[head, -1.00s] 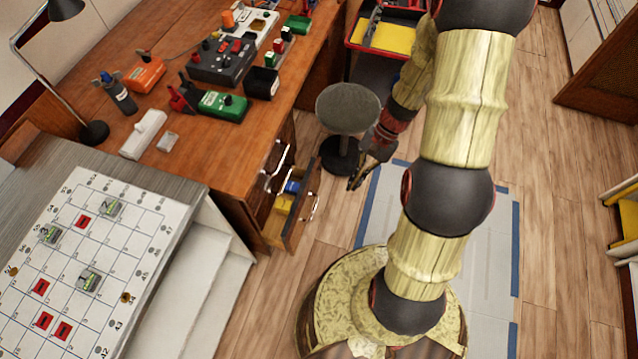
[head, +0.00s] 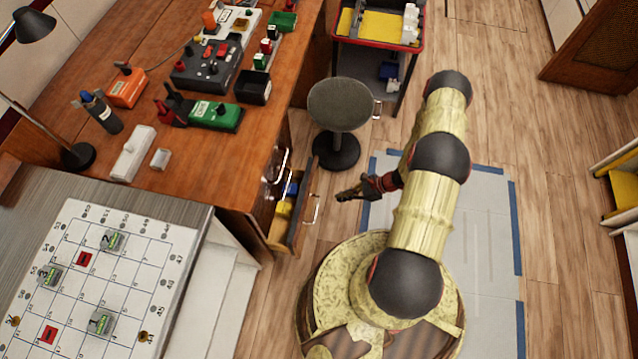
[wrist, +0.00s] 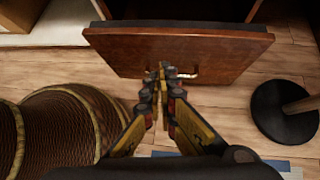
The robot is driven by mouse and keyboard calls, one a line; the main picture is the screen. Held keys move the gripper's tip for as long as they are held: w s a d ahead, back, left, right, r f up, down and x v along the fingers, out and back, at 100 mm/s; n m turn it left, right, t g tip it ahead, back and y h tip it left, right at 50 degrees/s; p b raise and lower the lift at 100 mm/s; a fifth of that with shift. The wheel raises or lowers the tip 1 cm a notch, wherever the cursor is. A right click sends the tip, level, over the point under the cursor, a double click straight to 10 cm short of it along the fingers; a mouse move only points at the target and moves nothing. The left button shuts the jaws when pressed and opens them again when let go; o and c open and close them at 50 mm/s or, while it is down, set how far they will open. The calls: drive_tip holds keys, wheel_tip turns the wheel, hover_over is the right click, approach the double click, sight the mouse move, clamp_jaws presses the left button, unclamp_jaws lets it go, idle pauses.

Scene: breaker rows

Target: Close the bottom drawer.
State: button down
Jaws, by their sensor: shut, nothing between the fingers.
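The bottom drawer (head: 301,220) of the wooden desk is pulled out, with blue and yellow things inside it. Its front carries a metal handle (head: 312,208). In the wrist view the brown drawer front (wrist: 120,52) lies ahead, with its handle (wrist: 185,72) just beyond the fingertips. My gripper (head: 345,196) is shut and empty, to the right of the drawer front in the head view. It also shows in the wrist view (wrist: 161,72), pointing at the front near the handle. I cannot tell whether the fingertips touch it.
A round stool (head: 338,108) stands just behind the gripper; its base (wrist: 283,110) shows at right in the wrist view. A cart (head: 380,30) stands further back. The desk top (head: 180,180) holds several devices. A board with a numbered grid (head: 75,270) is at left.

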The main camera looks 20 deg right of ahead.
drive_tip(key=w+d+m+t+h, duration=0.1)
drive_tip(key=w+d+h, duration=0.1)
drive_tip(key=w+d, duration=0.25)
drive_tip(key=w+a+f+b, duration=0.4)
drive_tip(key=w+a+f, duration=0.2)
drive_tip(key=a, duration=0.3)
drive_tip(key=shift+w+a+f, duration=0.2)
drive_tip(key=shift+w+f, duration=0.1)
drive_tip(key=shift+f, duration=0.5)
drive_tip(key=shift+a, duration=0.1)
drive_tip(key=w+a+b, duration=0.1)
drive_tip(key=w+a, duration=0.4)
drive_tip(key=a, duration=0.1)
drive_tip(key=shift+a, duration=0.35)
drive_tip(key=shift+d, duration=0.15)
